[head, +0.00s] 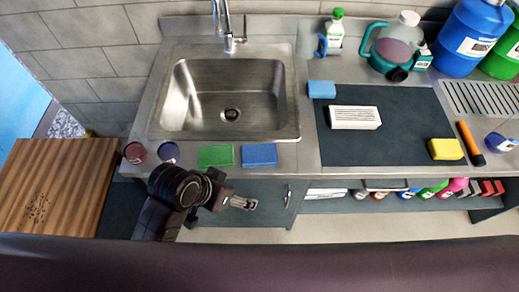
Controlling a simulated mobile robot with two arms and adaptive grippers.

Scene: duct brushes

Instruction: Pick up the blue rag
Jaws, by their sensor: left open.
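The blue rag (259,155) lies flat on the steel counter along its front edge, just below the sink. A green rag (216,156) lies close to its left. My left gripper (250,205) is in front of the counter, below the blue rag in the picture and apart from it. Its fingers point right; it is open, with nothing seen between them. My right gripper is not in view.
The sink (230,95) is behind the rags. Two small round dishes (135,153) sit to their left. A dark mat (385,150) at right carries a white block (355,117), a blue sponge (321,89) and a yellow sponge (445,149). Bottles stand behind.

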